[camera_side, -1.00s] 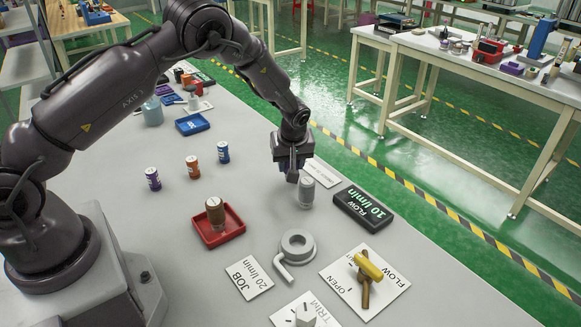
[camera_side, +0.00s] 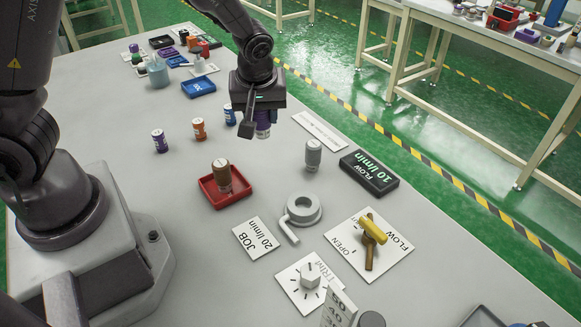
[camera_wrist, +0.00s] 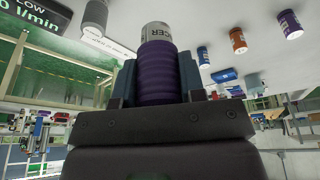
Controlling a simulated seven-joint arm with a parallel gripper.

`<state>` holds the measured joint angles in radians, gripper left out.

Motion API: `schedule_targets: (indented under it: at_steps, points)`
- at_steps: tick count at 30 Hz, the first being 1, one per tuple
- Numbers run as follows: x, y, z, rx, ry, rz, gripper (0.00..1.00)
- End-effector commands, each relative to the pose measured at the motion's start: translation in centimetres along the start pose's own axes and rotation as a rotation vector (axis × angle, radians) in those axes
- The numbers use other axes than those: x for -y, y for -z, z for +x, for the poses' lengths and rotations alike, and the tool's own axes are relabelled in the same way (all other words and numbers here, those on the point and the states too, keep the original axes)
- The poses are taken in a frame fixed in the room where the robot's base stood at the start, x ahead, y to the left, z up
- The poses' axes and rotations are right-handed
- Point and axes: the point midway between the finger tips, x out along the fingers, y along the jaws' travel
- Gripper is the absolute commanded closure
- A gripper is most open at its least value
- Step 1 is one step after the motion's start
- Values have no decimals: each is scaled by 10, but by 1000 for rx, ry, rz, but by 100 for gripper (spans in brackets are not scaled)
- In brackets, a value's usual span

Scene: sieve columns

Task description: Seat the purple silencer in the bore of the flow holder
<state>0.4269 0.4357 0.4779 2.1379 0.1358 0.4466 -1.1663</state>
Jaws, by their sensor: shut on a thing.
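My gripper (camera_side: 258,122) hangs above the table, shut on the purple silencer (camera_side: 264,124). In the wrist view the silencer (camera_wrist: 157,75) is a ribbed purple cylinder between the jaws, with a white label end showing the letters "CER". The flow holder (camera_side: 290,228) appears to be the grey ring-shaped fitting with a side spout, on the table below and to the right of my gripper. Its round bore faces up and looks empty. The silencer is clear of the holder.
A grey cylinder (camera_side: 313,158) stands beside the black flow display (camera_side: 369,173). A brown-topped piece stands in a red tray (camera_side: 240,193). Purple (camera_side: 159,141), orange (camera_side: 199,129) and blue (camera_side: 230,115) canisters stand left. A yellow-handled valve (camera_side: 373,230) and trim knob (camera_side: 310,275) are at front.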

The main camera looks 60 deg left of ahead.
Motion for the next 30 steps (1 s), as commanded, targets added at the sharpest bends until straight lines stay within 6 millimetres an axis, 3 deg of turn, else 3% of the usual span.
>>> schedule_targets:
  at_steps: [5, 9, 13, 18, 22, 26, 30]
  points:
    - [-12, -58, -28, 6, -44, 146, 87]
    - [2, -100, -44, 17, -44, 168, 87]
    - [26, -126, -50, 24, -17, 122, 87]
    - [53, -129, -47, 14, 39, -18, 87]
    - [58, -128, -45, 4, 57, -95, 87]
    - [47, -125, -39, -1, 59, -130, 87]
    - [19, -119, -22, -2, 61, -133, 87]
